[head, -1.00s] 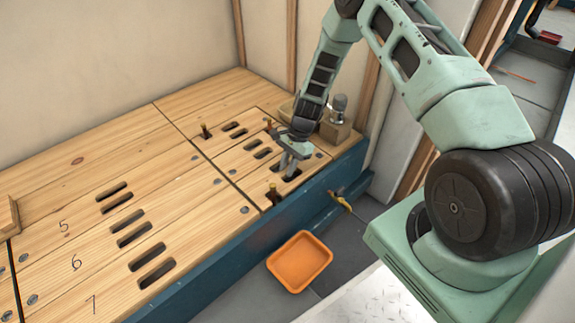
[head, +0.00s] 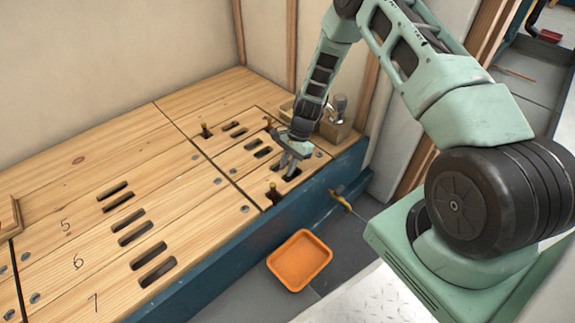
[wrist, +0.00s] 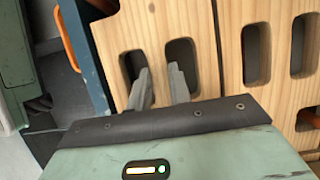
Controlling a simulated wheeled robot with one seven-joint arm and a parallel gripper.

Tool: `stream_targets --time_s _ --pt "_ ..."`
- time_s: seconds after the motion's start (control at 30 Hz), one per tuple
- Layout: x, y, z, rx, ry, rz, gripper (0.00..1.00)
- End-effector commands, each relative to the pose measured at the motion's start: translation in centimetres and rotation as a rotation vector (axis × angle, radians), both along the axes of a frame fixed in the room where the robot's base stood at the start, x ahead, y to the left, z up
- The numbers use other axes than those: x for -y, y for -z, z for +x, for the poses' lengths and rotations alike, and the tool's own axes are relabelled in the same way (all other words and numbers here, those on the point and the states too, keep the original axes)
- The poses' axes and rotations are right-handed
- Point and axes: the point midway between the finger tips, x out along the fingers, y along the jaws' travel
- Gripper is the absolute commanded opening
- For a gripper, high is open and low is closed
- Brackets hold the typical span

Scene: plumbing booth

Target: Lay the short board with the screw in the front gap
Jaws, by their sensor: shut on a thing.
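The short board (head: 264,187) lies at the front right corner of the floor, level with its neighbours as far as I can see. My gripper (head: 287,172) stands over it, with the fingertips down in its two slots. In the wrist view, the gripper (wrist: 160,88) has one finger in each slot, shut on the wooden bar between them. The short board (wrist: 153,30) shows a narrow dark seam beside the neighbouring board. I cannot clearly make out the screw, and the front gap is not visible as an open space.
A wooden box (head: 336,128) with a metal part stands behind at the corner. A blue beam (head: 230,252) borders the front. An orange tray (head: 300,261) lies on the lower floor.

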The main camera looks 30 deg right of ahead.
Motion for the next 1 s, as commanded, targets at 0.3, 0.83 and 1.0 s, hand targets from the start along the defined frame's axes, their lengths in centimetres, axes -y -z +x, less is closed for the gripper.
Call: stream_targets --time_s 0.3,0.83,1.0 --pt "0.0 0.2 0.0 0.000 0.000 0.000 0.45" --pt "1.9 -4.9 0.4 0.003 0.002 -0.002 0.45" --pt "3.4 -8.7 0.7 0.003 0.002 -0.002 0.45"
